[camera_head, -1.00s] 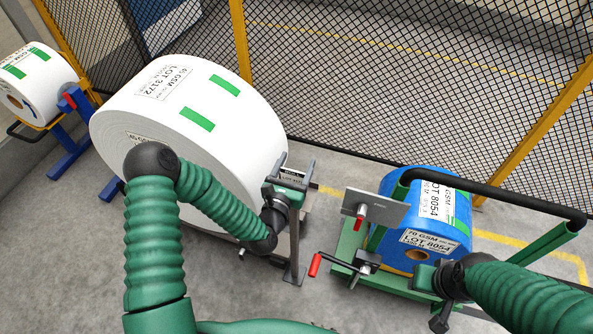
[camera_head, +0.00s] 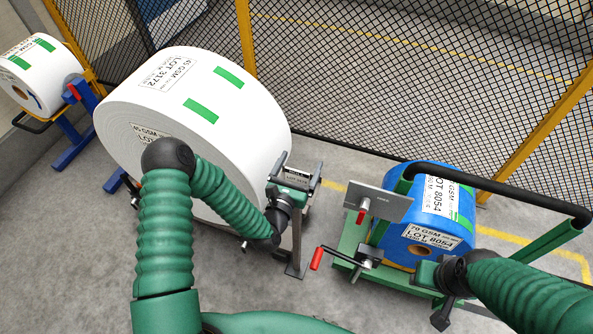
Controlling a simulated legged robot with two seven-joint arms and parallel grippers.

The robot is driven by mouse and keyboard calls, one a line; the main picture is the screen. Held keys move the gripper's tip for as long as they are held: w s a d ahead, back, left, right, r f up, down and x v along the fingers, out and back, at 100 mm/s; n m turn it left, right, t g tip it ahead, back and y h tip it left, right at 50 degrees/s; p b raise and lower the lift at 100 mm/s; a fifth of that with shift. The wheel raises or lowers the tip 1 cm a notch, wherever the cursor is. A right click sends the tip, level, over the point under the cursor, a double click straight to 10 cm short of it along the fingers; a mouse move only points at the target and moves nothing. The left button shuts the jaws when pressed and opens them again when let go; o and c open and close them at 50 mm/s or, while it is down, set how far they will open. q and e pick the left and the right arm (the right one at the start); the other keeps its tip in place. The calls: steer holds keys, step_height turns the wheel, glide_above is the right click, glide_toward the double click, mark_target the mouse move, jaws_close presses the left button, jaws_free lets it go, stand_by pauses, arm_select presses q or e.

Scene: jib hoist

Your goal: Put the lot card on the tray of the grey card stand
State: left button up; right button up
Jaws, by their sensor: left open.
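The lot card (camera_head: 299,173) is a small pale card with dark print, partly hidden by the fingers. It appears to lie on the tray (camera_head: 312,188) at the top of the grey card stand (camera_head: 296,240), a thin post with a flat foot. My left gripper (camera_head: 297,174) is open, with its fingers on either side of the card at the tray. I cannot tell whether a finger touches the card. My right gripper (camera_head: 427,273) is low beside the green cart, its fingers not clear.
A large white roll (camera_head: 190,110) stands just left of the stand. A blue roll (camera_head: 430,215) sits on a green cart (camera_head: 353,260) at right, with a grey plate (camera_head: 369,204) and red-handled crank (camera_head: 317,259). Mesh fence (camera_head: 400,90) runs behind. A smaller white roll (camera_head: 40,73) is far left.

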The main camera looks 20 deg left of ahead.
arm_select(q)
steer(key=s, duration=1.2)
step_height(320, 180, down, 5)
steer(key=d+m+g+h, duration=0.3)
steer(key=m+g, duration=0.2)
steer(key=m, duration=0.9)
steer(key=s+a+m+g+y, duration=0.25)
steer(key=m+g, duration=0.25)
steer(key=m, duration=0.6)
steer(key=s+a+r+m+g+p, duration=0.1)
steer(key=s+r+m+g, duration=0.1)
steer(key=s+r+m, duration=0.3)
steer(key=s+a+r+m+g+y+p, duration=0.1)
steer(key=s+r+m+g+p, duration=0.1)
steer(key=s+r+m, duration=0.3)
steer(key=shift+a+r+m+g, duration=0.3)
steer(key=shift+r+g, duration=0.3)
steer(key=shift+g, duration=0.1)
